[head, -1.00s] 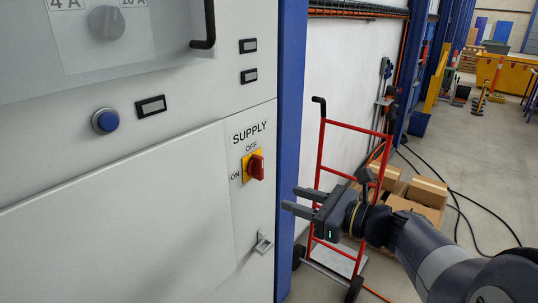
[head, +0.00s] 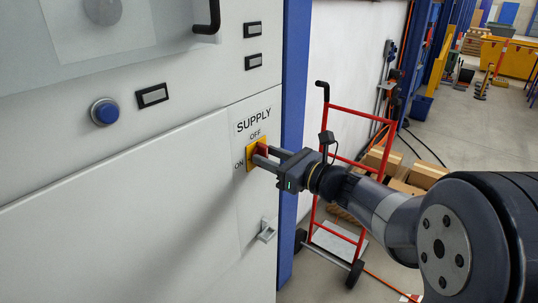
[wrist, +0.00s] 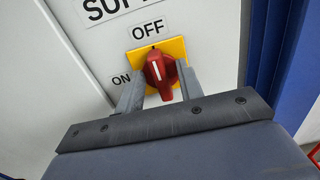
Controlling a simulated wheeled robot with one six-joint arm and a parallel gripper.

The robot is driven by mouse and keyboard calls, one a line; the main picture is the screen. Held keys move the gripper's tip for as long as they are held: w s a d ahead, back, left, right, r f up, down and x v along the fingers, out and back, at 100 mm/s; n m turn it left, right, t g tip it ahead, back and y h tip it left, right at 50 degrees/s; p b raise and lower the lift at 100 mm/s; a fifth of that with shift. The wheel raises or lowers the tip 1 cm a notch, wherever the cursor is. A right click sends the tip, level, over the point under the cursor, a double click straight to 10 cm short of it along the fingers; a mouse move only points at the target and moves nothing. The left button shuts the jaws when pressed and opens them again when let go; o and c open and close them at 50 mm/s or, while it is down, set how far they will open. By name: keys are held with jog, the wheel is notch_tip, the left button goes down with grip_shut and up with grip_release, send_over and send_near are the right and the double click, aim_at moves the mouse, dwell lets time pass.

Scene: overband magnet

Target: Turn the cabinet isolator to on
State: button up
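The cabinet isolator is a red rotary knob (head: 262,147) on a yellow plate (head: 250,160), under the SUPPLY label on the cabinet's narrow right panel. OFF is printed above the plate and ON to its left. In the wrist view the red knob (wrist: 160,72) points up toward OFF, with a white line on its face. My gripper (head: 265,155) is at the isolator, with its fingers open on either side of the knob. In the wrist view the fingers (wrist: 160,84) show narrow gaps to the knob; I cannot tell whether either touches it. The fingers partly hide the knob in the head view.
A blue push button (head: 104,112) and a black door handle (head: 208,16) stick out of the cabinet. A small grey latch (head: 267,230) sits below the isolator. A red hand truck (head: 322,190) and cardboard boxes (head: 425,174) stand to the right, behind my arm.

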jog(key=shift+w+a, duration=0.15)
jog(key=shift+a, duration=0.05)
jog(key=shift+c, duration=0.4)
grip_shut()
